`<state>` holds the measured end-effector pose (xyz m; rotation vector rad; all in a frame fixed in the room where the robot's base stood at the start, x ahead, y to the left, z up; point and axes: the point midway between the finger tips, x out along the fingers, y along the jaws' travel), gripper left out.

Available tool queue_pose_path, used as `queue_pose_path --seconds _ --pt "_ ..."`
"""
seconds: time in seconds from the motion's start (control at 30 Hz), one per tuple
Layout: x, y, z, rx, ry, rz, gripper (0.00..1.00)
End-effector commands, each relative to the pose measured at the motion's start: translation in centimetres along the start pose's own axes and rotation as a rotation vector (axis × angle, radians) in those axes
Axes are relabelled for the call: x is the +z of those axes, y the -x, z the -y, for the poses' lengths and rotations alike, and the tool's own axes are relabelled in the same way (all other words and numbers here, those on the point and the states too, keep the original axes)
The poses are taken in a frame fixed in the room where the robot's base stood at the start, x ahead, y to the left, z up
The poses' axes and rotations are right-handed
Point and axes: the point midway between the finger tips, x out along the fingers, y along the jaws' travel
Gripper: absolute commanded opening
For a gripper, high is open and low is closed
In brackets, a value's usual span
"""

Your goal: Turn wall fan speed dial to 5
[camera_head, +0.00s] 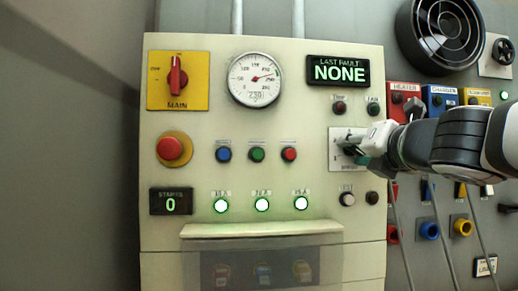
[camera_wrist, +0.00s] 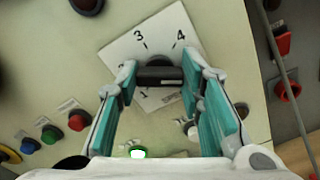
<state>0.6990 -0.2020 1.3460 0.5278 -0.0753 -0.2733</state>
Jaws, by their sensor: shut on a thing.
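A dark dial knob (camera_wrist: 160,76) sits on a white numbered plate (camera_wrist: 124,45) in the wrist view. The numerals 3 and 4 show above the knob, and 1 shows below it; other marks are partly hidden by my fingers. My gripper (camera_wrist: 160,72) has its two teal fingers on either side of the knob and is shut on it. The knob's pointer setting cannot be read. A black round fan (camera_head: 440,30) is on the wall at top right.
A separate black round knob (camera_head: 503,51) is beside the fan. The cream panel (camera_head: 215,125) carries a red-handled MAIN switch (camera_head: 176,77), a gauge (camera_head: 254,79) and a red button (camera_head: 170,149). Cables (camera_head: 437,225) hang below my arm at right.

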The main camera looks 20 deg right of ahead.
Motion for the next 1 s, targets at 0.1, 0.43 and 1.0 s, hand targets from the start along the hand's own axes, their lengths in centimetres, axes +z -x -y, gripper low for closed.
queue_pose_path --seconds 0.1,0.43,1.0 --pt "-0.36 -0.08 0.17 -0.004 -0.009 -0.006 0.07" --pt "-0.38 -0.08 0.17 -0.004 -0.009 -0.006 0.39" --pt "0.11 0.86 0.09 0.0 -0.007 0.004 0.55"
